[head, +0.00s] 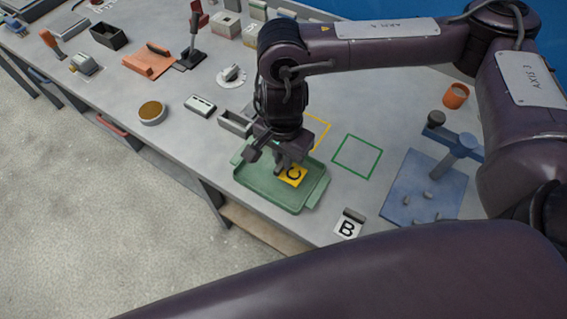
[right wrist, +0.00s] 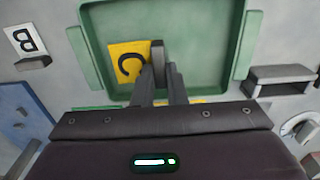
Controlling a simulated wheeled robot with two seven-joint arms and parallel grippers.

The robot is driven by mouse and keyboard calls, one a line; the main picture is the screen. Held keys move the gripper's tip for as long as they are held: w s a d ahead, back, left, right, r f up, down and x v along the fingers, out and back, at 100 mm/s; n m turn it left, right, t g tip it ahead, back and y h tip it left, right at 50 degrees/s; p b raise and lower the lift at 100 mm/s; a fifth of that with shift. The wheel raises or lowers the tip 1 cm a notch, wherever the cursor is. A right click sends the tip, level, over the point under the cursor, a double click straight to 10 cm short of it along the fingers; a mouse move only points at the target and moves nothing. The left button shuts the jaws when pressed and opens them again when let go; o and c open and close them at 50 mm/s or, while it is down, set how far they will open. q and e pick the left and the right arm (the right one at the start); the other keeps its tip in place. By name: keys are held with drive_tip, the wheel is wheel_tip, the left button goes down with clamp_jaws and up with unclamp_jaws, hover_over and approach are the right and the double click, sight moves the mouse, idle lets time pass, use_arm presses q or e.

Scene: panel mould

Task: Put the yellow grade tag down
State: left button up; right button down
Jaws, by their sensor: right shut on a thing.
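The yellow grade tag (head: 292,175) bears a black C. It is at the green tray (head: 262,190), over or on its floor; I cannot tell whether it touches. My right gripper (head: 281,163) is shut on the tag's upright grip. In the right wrist view the tag (right wrist: 128,62) shows inside the tray's outline (right wrist: 91,50), with the gripper's fingers (right wrist: 160,75) at its right side. The gripper hides part of the tray. My left gripper is not in view.
A white B tag (head: 347,228) stands near the front edge. A green square outline (head: 357,157) is empty, and a yellow outline (head: 322,128) is partly hidden behind my gripper. A blue board with a post (head: 410,190) and an orange cup (head: 456,96) are at the right.

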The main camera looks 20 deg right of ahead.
drive_tip(key=shift+f, duration=1.75)
drive_tip(key=shift+f+b, duration=0.2)
drive_tip(key=shift+b, duration=0.15)
drive_tip(key=c, duration=1.5)
unclamp_jaws()
drive_tip(key=shift+r, duration=0.15)
wheel_tip(320, 180, up, 12)
drive_tip(key=shift+r+p, duration=0.1)
drive_tip(key=shift+p, duration=0.25)
